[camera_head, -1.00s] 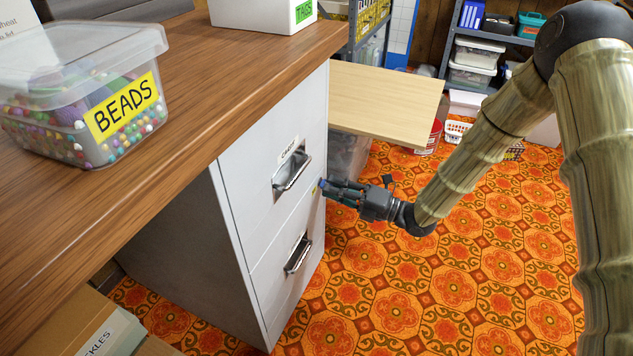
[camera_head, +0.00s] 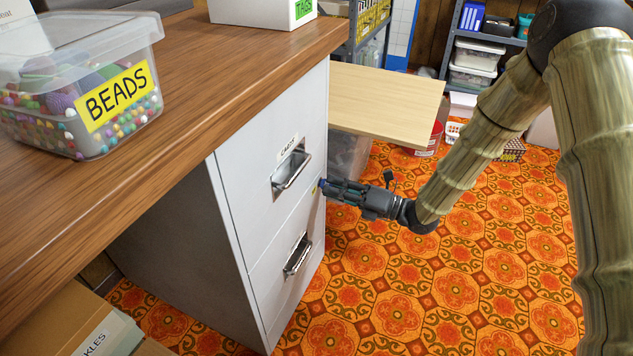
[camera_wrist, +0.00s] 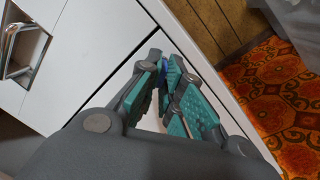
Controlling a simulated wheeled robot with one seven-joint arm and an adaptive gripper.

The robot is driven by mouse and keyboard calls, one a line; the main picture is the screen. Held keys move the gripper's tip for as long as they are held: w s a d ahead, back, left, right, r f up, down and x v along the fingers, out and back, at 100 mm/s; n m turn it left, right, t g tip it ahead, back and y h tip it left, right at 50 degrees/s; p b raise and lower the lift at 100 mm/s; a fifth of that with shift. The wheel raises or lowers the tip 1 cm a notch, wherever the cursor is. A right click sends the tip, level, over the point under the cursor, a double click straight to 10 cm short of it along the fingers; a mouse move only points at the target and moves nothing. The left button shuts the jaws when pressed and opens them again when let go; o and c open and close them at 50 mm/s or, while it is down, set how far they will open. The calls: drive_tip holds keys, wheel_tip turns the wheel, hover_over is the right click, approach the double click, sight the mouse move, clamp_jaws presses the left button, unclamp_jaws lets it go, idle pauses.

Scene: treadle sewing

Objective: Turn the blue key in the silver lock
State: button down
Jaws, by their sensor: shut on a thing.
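The white filing cabinet (camera_head: 265,235) stands under the wooden worktop. My gripper (camera_head: 323,186) reaches from the right to the right edge of its front, level with the gap between the two drawers. In the wrist view, the teal-padded fingertips (camera_wrist: 168,72) are closed on the blue key (camera_wrist: 166,62), of which only a small blue part shows between them. The key is at the cabinet front. The silver lock is hidden behind the fingertips, so I cannot tell how far the key is inside it or its angle.
The upper drawer handle (camera_head: 292,170) and lower drawer handle (camera_head: 298,254) are left of my gripper. A pale wooden board (camera_head: 385,100) juts out behind the cabinet. A bead box (camera_head: 85,95) sits on the worktop. The patterned floor on the right is mostly clear.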

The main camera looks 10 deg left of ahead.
drive_tip(key=shift+n+b, duration=0.65)
drive_tip(key=shift+n, duration=0.35)
drive_tip(key=shift+w+n, duration=0.1)
drive_tip(key=shift+n, duration=0.5)
drive_tip(key=shift+n+g+b, duration=0.4)
drive_tip(key=shift+n+b, duration=1.3)
drive_tip(key=shift+n, duration=0.1)
drive_tip(key=shift+r+n, duration=0.2)
drive_tip(key=shift+n, duration=1.1)
